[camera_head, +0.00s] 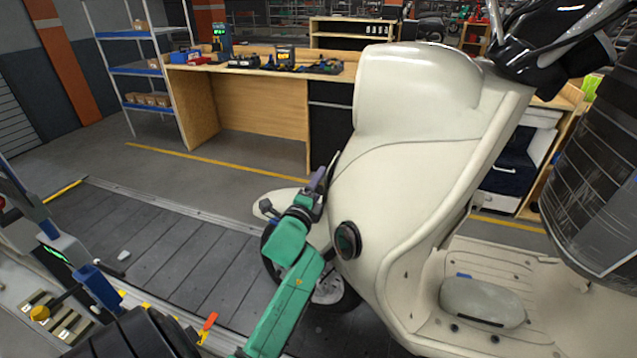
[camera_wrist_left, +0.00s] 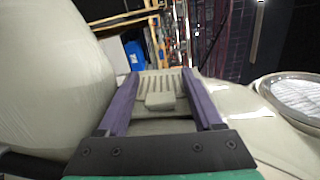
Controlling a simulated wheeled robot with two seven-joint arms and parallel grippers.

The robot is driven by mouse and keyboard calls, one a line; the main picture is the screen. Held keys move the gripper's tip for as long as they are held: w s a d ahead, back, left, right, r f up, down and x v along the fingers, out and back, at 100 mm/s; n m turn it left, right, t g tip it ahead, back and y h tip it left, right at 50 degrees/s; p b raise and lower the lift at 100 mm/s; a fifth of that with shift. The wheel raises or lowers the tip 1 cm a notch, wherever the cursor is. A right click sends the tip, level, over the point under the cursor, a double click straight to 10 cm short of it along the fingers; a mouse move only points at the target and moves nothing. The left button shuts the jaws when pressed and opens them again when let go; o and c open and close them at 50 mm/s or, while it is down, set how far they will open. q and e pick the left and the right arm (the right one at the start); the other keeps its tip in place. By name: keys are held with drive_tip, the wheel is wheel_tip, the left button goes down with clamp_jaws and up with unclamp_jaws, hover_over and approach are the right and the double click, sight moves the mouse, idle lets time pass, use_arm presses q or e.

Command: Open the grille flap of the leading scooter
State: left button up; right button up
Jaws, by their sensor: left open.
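The leading scooter (camera_head: 400,200) is cream-coloured and stands on the slat conveyor, its front toward the left. Its grille flap (camera_wrist_left: 157,84) shows in the left wrist view as a pale slatted panel with a small raised tab (camera_wrist_left: 160,101). I cannot tell whether the flap is fully closed. In the head view the flap is not clearly visible. My left gripper (camera_head: 319,182) is open at the scooter's front. In the left wrist view its two purple fingers (camera_wrist_left: 160,74) lie either side of the tab, with nothing gripped; contact cannot be told. My right gripper is out of view.
The slat conveyor (camera_head: 150,250) is mostly bare left of the scooter. A front fender (camera_head: 285,200) and wheel lie close by my left gripper. A wooden workbench (camera_head: 260,125) with tools and a blue shelf rack (camera_head: 135,70) stand behind. A control stand occupies the lower left.

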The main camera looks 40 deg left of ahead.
use_arm(q)
drive_tip(key=shift+w+d, duration=0.1)
clamp_jaws()
drive_tip(key=shift+f, duration=0.1)
idle(1.1)
